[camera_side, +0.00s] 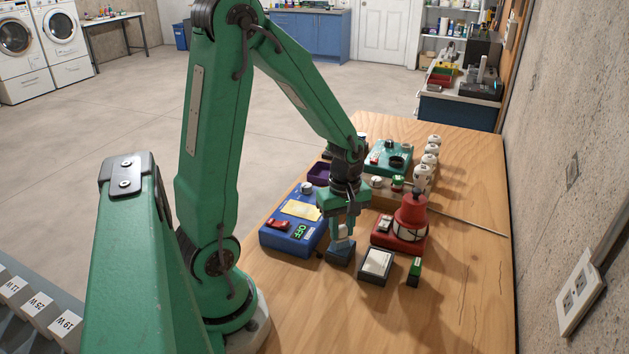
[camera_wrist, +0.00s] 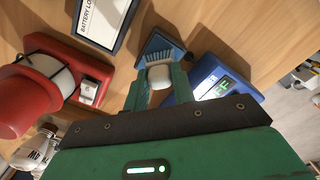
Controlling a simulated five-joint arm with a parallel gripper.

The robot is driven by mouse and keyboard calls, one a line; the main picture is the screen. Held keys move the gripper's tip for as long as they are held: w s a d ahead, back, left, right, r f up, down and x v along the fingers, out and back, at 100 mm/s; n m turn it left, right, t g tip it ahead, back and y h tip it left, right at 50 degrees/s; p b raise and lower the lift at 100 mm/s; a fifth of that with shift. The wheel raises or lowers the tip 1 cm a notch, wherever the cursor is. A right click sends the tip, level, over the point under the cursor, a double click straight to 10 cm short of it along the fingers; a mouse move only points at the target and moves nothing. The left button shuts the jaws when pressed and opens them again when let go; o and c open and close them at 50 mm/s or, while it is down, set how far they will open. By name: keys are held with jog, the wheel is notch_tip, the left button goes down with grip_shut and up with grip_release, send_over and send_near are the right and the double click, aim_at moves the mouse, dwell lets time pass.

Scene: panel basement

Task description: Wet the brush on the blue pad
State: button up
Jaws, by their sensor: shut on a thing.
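My gripper (camera_side: 344,228) points down and is shut on the brush, whose pale body (camera_wrist: 159,77) shows between the two green fingers in the wrist view. Its bristles (camera_wrist: 158,57) point away from the wrist, over the dark blue pad (camera_wrist: 150,43). In the side view the blue pad (camera_side: 340,254) sits on the wooden table directly under the fingertips. The brush end is at or very close to the pad; I cannot tell whether the bristles touch it.
A blue box (camera_side: 292,238) with a green OFF display stands just left of the pad. A dark-framed card (camera_side: 376,264) lies to its right, with a red lamp-like unit (camera_side: 410,214) behind. Several white bulbs stand farther back.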

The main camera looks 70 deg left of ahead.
aim_at(344, 226)
jog(key=shift+r, duration=3.4)
jog(key=shift+w, duration=0.15)
jog(key=w+d+r+m, duration=0.6)
jog(key=w+d+m, duration=0.4)
jog(key=m, duration=0.8)
jog(key=shift+w+r, duration=0.15)
jog(key=shift+w, duration=0.25)
